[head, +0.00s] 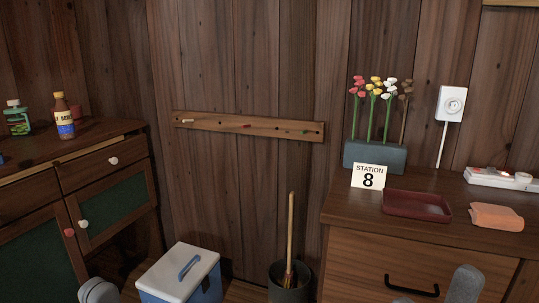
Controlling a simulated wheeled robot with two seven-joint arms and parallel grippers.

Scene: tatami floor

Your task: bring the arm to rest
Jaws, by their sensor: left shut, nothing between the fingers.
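My left gripper (98,291) shows only as a rounded grey piece at the bottom edge, left of the white-lidded box. It is shut and empty, and most of it is cut off by the frame. On the right, a grey part of my own body stands at the bottom edge in front of the wooden cabinet. My right gripper's fingers are not seen.
A blue box (182,272) with a white lid and a dark bin (290,283) holding a broom stand on the floor. A drawer cabinet (105,165) is at left. The right cabinet (350,245) carries a red tray (417,206), an orange cloth (497,217) and a flower planter (375,157).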

